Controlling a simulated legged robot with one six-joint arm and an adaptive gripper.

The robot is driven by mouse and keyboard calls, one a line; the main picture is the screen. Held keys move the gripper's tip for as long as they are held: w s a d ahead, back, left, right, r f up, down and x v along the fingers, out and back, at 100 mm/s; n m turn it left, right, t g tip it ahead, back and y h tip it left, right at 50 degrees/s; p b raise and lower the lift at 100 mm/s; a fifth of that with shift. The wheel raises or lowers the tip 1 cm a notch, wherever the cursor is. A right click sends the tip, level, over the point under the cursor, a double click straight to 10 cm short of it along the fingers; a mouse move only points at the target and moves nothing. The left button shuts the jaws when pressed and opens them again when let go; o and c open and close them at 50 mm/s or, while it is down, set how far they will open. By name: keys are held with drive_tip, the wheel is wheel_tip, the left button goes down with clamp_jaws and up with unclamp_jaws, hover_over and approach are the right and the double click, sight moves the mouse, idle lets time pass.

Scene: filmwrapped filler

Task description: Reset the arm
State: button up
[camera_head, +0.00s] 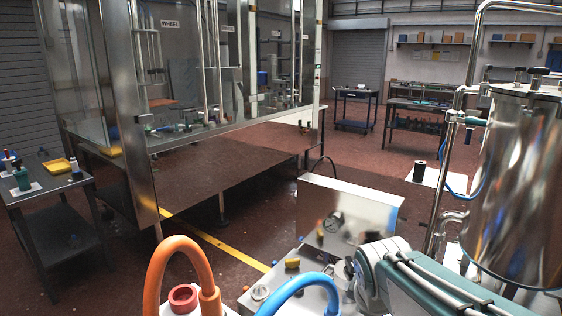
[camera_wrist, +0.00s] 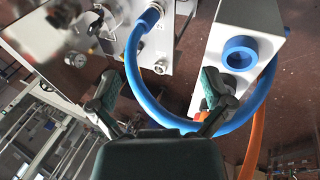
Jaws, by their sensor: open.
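The right finger is close to a white block with a blue ring (camera_wrist: 240,43). The left finger is near a metal control panel (camera_wrist: 100,42) with a gauge and knobs. In the head view, my teal and white arm reaches in at the lower right, and my gripper is hidden.
An orange hose (camera_head: 180,242) loops up beside a red ring (camera_head: 183,298) at the bottom. A steel box (camera_head: 345,212) with a gauge stands ahead. A large steel tank (camera_head: 515,190) is at right, a dark side table (camera_head: 62,215) at left. Red floor is open beyond.

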drive_tip(key=s+r+m+t+y, duration=0.1)
drive_tip(key=s+m, duration=1)
drive_tip(key=s, duration=0.3)
drive_tip(key=shift+a, duration=0.35)
